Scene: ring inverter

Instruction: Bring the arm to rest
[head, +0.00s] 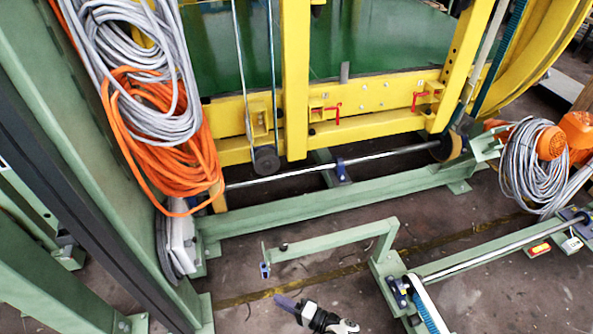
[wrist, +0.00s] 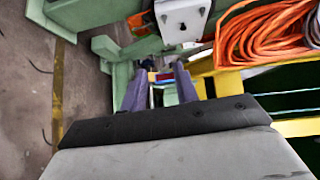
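My gripper (head: 280,299) is at the bottom middle of the head view, above the dark floor and below a green bracket arm (head: 330,240). In the wrist view my gripper (wrist: 159,78) shows two purple fingers with a clear gap between them. It is open and I see nothing held in it. Small blue and red parts show in the gap, seemingly farther off. Most of my arm is outside the head view.
A green frame with yellow beams (head: 375,105) stands ahead. Orange cable (head: 165,150) and grey cable (head: 130,50) hang at the left, with more grey cable (head: 533,165) at the right. A metal rod (head: 490,255) runs at the lower right. Open floor (wrist: 60,95) shows left in the wrist view.

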